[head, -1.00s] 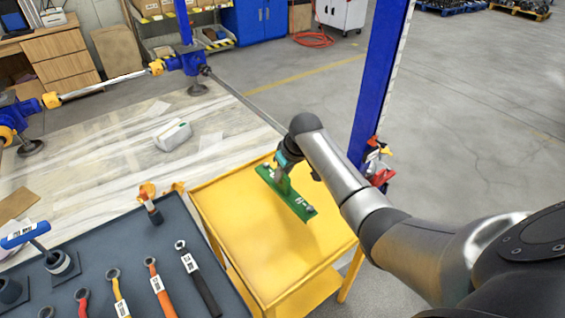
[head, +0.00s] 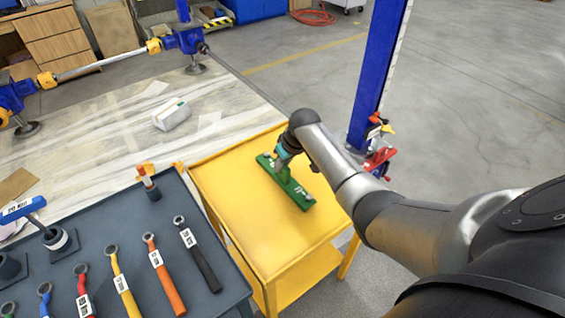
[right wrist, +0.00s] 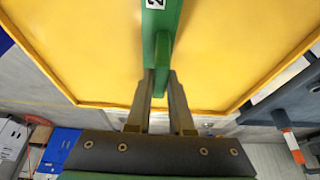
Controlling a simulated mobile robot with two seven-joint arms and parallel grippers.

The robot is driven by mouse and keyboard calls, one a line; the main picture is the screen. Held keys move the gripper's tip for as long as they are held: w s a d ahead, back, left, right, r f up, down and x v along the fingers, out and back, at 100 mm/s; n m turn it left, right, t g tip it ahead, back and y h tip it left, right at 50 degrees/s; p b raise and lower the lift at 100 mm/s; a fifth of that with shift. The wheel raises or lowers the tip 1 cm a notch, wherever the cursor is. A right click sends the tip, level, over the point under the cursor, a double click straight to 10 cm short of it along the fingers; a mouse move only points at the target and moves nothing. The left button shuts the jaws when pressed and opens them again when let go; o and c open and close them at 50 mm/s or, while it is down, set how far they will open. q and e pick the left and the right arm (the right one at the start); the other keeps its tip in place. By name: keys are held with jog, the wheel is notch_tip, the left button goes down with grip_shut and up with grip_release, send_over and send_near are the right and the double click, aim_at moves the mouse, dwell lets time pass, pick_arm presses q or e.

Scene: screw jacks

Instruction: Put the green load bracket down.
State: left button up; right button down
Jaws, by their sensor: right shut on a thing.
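The green load bracket (head: 292,188) is a long flat bar with a raised part and a white label. It is at the yellow cart's top (head: 235,195), towards the far right side. My right gripper (head: 282,160) is shut on the bracket's raised part. In the right wrist view the two fingers (right wrist: 158,92) pinch a green upright of the bracket (right wrist: 155,40), with yellow surface behind it. Whether the bracket's underside touches the cart top is hard to tell. My left gripper does not show.
A dark tool table (head: 140,235) with several wrenches stands left of the cart. A blue post (head: 380,75) rises beyond the cart at the right. Screw jacks (head: 188,42) stand on the pale platform (head: 120,125) at the back. The cart's near part is bare.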

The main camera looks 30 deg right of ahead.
jog(key=c, duration=1.2)
grip_release()
jog(key=o, duration=0.4)
jog(key=p+v, duration=0.5)
jog(key=v, duration=0.7)
jog(key=shift+r, duration=0.1)
